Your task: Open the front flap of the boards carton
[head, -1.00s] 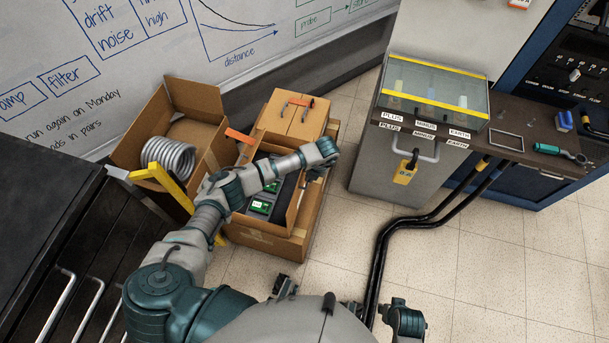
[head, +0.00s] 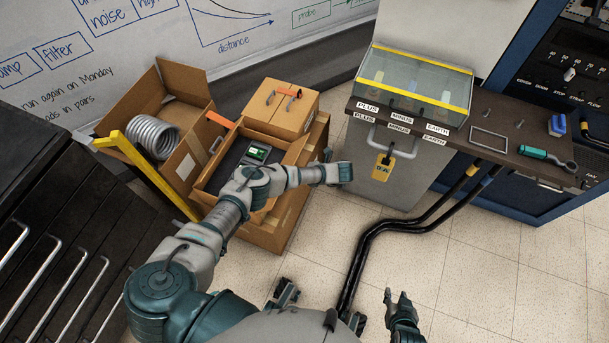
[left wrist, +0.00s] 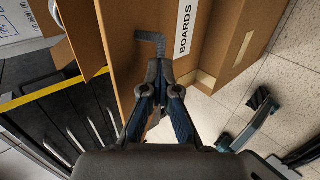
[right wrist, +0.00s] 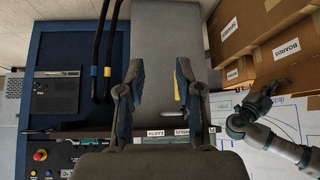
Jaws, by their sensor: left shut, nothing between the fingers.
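The boards carton (head: 290,180) is a brown box with its top open and dark contents with a green board (head: 256,153) inside. Its BOARDS label (left wrist: 187,28) and a bent grey strip (left wrist: 152,40) show in the left wrist view. My left gripper (left wrist: 161,68) is shut and empty, its tips close below the strip; I cannot tell if they touch.
A coil carton (head: 190,100) with a grey coil (head: 152,137) stands left of the boards carton, near a yellow bar (head: 150,165). A closed carton (head: 280,107) is behind. A bench (head: 480,140) and black cables (head: 375,240) lie right.

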